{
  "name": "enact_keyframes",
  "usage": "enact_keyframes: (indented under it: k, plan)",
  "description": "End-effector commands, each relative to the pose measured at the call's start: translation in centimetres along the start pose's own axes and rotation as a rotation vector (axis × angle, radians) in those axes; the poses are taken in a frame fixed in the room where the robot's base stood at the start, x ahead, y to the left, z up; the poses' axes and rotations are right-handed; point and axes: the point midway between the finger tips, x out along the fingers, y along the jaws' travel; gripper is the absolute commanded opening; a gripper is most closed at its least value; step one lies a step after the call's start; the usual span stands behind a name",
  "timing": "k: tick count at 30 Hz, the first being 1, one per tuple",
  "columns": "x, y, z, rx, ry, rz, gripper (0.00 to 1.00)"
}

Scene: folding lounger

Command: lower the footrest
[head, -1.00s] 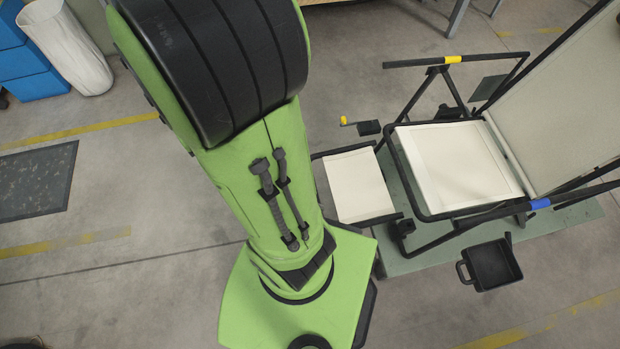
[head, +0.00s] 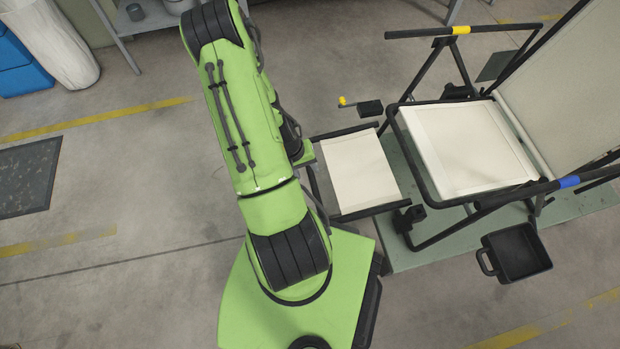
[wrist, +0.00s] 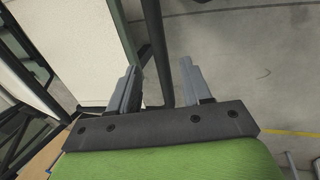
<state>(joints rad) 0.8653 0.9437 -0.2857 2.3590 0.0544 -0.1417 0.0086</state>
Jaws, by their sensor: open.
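The footrest (head: 362,176) is a cream panel in a black tube frame, at the left end of the lounger, beside the cream seat (head: 468,148). It looks roughly level with its outer end towards my arm. In the wrist view my gripper (wrist: 160,68) is open and empty. A black tube (wrist: 158,45), probably the footrest's outer bar, runs through the gap between the fingers in the picture; I cannot tell whether it is between them in depth. A cream panel (wrist: 70,40) fills the upper left. In the head view my arm hides the gripper.
The lounger stands on a green base plate (head: 415,258). A dark mat (head: 28,178) is at far left; the floor between is clear.

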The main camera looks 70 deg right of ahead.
Motion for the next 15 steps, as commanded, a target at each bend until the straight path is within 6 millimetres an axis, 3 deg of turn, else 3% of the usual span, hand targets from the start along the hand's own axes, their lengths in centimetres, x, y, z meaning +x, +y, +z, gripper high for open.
enact_keyframes:
  k: [1,6,15]
  plan:
    - [1.7,-0.1,0.1,0.001,-0.004,0.0,0.48]
    - [4.6,-0.1,0.1,-0.001,-0.002,0.0,0.48]
    - [5.4,0.0,0.0,-0.001,0.0,0.0,0.48]
